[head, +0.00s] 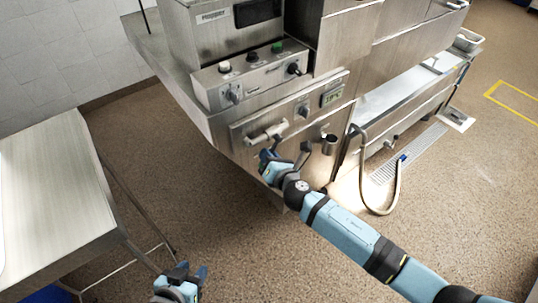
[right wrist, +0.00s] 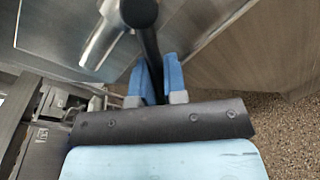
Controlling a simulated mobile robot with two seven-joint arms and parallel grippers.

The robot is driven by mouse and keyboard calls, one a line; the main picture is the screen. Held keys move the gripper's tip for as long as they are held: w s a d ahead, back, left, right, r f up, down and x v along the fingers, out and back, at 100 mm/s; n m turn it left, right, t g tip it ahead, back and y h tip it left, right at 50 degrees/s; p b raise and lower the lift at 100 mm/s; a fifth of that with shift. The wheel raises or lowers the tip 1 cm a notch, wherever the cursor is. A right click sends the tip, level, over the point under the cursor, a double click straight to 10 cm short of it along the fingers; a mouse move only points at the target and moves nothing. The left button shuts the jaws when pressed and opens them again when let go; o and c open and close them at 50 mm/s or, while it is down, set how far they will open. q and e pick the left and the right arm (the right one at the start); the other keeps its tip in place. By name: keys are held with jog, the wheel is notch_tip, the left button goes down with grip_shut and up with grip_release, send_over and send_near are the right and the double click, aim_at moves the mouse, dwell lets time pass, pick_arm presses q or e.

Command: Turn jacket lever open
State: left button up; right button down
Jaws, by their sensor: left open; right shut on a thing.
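A dark lever (right wrist: 150,45) with a round black end joins a shiny metal pipe fitting (right wrist: 106,38) on the front of the steel machine. The pipe fitting also shows in the head view (head: 266,133). My right gripper (head: 266,157) is at the machine front, just below this fitting. In the right wrist view its blue fingers (right wrist: 153,80) are shut on the lever, one on each side. In the head view the gripper largely hides the lever. My left gripper (head: 189,273) is open and empty, low over the floor, far from the machine.
The steel machine (head: 222,123) has a control panel with knobs (head: 252,72) above the fitting. A grey rod (head: 304,154) and a short metal cup (head: 329,144) are right of my right gripper. A hose (head: 362,185) hangs further right. A steel table (head: 50,190) stands at left.

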jog(key=c, duration=1.2)
grip_release()
jog(key=v, duration=1.4)
jog(key=shift+p, duration=0.45)
jog(key=shift+a, duration=0.1)
jog(key=shift+c, duration=0.4)
